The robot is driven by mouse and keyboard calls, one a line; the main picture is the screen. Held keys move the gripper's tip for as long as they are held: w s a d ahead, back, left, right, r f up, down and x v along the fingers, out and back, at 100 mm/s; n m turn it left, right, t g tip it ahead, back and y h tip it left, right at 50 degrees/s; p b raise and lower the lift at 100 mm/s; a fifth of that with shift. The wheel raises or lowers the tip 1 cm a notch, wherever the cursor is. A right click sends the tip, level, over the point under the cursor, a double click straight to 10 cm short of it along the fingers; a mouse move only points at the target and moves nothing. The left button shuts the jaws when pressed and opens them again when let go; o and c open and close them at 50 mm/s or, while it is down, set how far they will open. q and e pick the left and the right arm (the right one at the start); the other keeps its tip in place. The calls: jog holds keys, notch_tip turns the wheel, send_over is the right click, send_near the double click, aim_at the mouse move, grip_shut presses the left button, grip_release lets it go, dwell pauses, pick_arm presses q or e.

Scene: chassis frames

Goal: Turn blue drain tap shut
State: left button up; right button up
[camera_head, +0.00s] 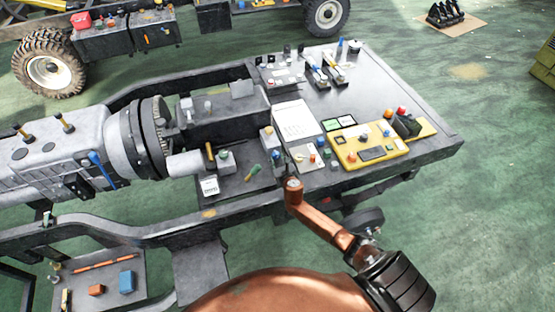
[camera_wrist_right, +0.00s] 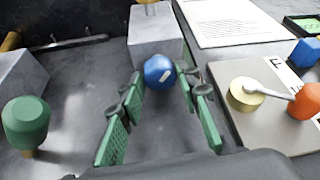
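In the right wrist view, a round blue knob (camera_wrist_right: 158,72) with a pale mark sits in front of a grey block. My right gripper (camera_wrist_right: 160,92) has its green-padded fingers apart, with the knob between their tips. I cannot tell whether a pad touches it. In the head view the small dark gripper (camera_head: 278,182) is low at the front of the bench, partly lost among small parts. A blue lever (camera_head: 99,165) also shows on the side of the grey gearbox housing (camera_head: 60,150). I cannot tell which is the drain tap. My left gripper is not in view.
A green knob (camera_wrist_right: 25,122) stands left of the right gripper. A grey plate with a yellow cap (camera_wrist_right: 245,95) and an orange knob (camera_wrist_right: 305,101) lies to its right.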

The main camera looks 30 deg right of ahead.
jog(key=c, duration=0.7)
jog(key=shift+o, duration=0.2)
jog(key=shift+d+m+y, duration=0.1)
jog(key=shift+m+y, duration=0.4)
jog(key=shift+m, duration=0.1)
jog(key=shift+c, duration=0.2)
jog(key=shift+o, duration=0.2)
jog(key=shift+f+m+y+b, duration=0.1)
jog(key=shift+m+y+b, duration=0.25)
jog(key=shift+m, duration=0.25)
jog(key=shift+d+f+m+t+y+b, duration=0.1)
jog(key=shift+f+m+t+y+b, duration=0.1)
jog(key=shift+m+t+y+b, duration=0.55)
jog(key=shift+s+r+m+y+b, duration=0.1)
jog(key=shift+m+y+b, duration=0.7)
jog(key=shift+m+b, duration=0.75)
jog(key=shift+c, duration=0.2)
jog(key=shift+o, duration=0.2)
jog(key=shift+t, duration=0.25)
